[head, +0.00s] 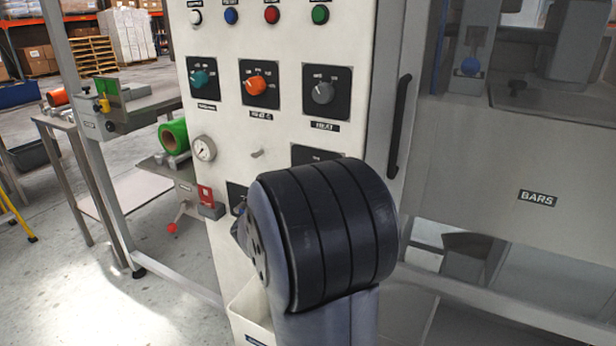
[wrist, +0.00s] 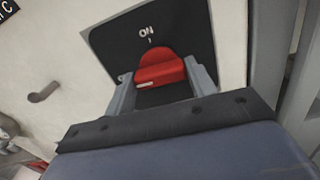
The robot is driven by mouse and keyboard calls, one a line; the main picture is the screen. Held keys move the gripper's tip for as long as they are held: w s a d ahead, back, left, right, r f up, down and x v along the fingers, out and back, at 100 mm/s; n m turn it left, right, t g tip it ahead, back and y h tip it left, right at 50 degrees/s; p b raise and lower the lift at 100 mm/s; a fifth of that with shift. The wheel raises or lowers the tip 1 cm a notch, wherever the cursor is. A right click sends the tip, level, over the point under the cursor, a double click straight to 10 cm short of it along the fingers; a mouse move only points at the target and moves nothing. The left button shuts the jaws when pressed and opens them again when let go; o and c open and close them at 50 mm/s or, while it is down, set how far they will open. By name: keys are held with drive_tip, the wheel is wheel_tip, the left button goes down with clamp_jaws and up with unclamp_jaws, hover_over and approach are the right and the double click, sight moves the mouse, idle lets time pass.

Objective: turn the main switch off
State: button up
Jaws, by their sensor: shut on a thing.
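The main switch is a red knob (wrist: 160,66) on a black plate (wrist: 195,30) marked ON above it, in the wrist view. A small pale mark shows at the knob's lower left. My gripper (wrist: 164,88) has one grey finger on each side of the knob and is shut on it. The knob's lower part is hidden by the gripper. In the head view, the top of a black plate (head: 315,153) shows just above my arm. The knob and my fingers are hidden there behind my wrist.
The white panel carries a teal knob (head: 203,78), an orange knob (head: 256,84), a grey knob (head: 323,92) and a gauge (head: 203,149). A small toggle (head: 257,153) sits left of the plate. A black handle (head: 399,127) stands to the right.

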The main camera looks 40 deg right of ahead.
drive_tip(key=shift+n, duration=0.4)
drive_tip(key=o, duration=1)
drive_tip(key=p+v, duration=0.1)
drive_tip(key=v, duration=0.9)
drive_tip(key=shift+s+a, duration=0.15)
drive_tip(key=shift+a, duration=0.25)
drive_tip(key=shift+d, duration=0.15)
drive_tip(key=x, duration=1)
drive_tip(key=shift+d+b, duration=0.25)
drive_tip(key=shift+b, duration=0.15)
